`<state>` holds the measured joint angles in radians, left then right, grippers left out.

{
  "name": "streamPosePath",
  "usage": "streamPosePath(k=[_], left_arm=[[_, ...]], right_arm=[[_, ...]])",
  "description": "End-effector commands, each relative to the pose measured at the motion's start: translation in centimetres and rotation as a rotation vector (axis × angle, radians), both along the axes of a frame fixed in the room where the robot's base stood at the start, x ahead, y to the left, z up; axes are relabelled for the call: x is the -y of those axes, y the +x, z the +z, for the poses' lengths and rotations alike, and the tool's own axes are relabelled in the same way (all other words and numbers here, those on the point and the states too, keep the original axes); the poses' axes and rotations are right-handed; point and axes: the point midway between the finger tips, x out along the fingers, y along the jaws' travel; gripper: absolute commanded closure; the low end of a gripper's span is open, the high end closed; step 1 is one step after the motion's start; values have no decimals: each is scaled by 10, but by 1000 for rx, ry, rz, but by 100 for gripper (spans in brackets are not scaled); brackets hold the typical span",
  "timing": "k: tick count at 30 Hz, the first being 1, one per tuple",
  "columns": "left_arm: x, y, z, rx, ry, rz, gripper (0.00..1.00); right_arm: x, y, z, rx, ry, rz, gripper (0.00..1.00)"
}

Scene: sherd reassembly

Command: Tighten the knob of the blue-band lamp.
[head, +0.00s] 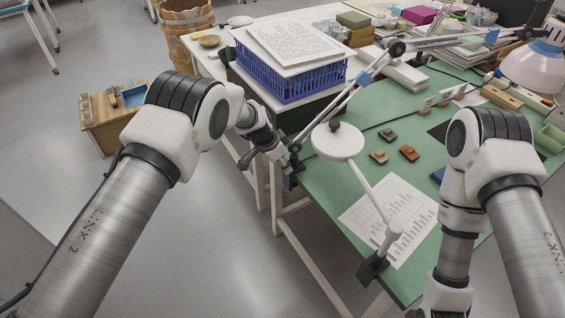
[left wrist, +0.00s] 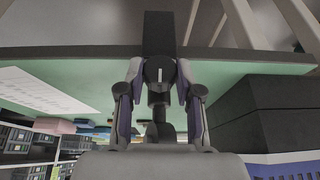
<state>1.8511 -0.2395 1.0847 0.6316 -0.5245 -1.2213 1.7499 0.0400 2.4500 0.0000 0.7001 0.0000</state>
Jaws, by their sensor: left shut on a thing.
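The blue-band lamp (head: 362,78) is clamped to the near left edge of the green table. Its jointed arm with blue bands runs back right to a pale shade (head: 533,66) with a blue band. Its dark clamp (head: 293,170) is partly behind my left gripper (head: 283,152). In the left wrist view, the dark round knob (left wrist: 160,71) with a white mark sits between the fingertips of my left gripper (left wrist: 158,80), which is shut on it. The dark clamp bar (left wrist: 160,30) rises beyond the knob. My right gripper is outside the head view.
A white round-headed lamp (head: 338,142) is clamped at the near table edge by another dark clamp (head: 372,268). A blue crate (head: 290,80) with papers stands left of the blue-band lamp. Small blocks (head: 409,153) and a printed sheet (head: 408,208) lie on the green table (head: 325,185).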

Motion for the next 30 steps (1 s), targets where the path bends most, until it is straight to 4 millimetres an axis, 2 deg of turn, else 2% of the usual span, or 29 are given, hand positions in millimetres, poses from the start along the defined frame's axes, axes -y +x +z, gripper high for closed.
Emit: streamPosePath(k=[12,21,22,23,24,30], left_arm=[[4,-4,-2,276,200,0,100],[3,-4,0,287,207,0,100],[3,-4,0,287,207,1,55],[3,-4,0,287,207,1,44],[3,-4,0,287,207,1,41],[3,-4,0,285,207,0,41]], right_arm=[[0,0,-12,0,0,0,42],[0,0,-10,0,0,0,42],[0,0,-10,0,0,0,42],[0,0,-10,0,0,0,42],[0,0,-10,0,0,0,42],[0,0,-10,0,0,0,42]])
